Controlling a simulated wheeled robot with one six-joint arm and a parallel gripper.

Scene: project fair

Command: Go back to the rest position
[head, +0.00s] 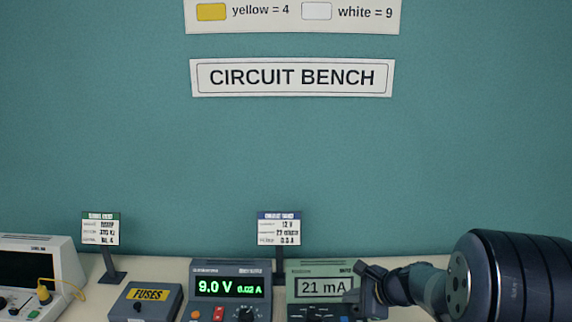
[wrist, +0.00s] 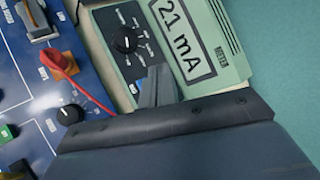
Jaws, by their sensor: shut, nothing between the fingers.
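My gripper (head: 368,284) is in front of the green meter (head: 318,284) at the lower right of the head view. My dark arm reaches in from the right. In the wrist view my gripper (wrist: 157,88) is shut and empty, its fingers overlapping the face of the green meter (wrist: 225,45), which reads 21 mA. I cannot tell whether the fingers touch the meter. My gripper hides part of the meter's right side in the head view.
A power supply (head: 230,287) reads 9.0 V beside a FUSES box (head: 150,298). An oscilloscope (head: 40,270) with a yellow lead stands at far left. Two small sign stands are behind. A blue board (wrist: 35,95) with a red lead lies beside the meter.

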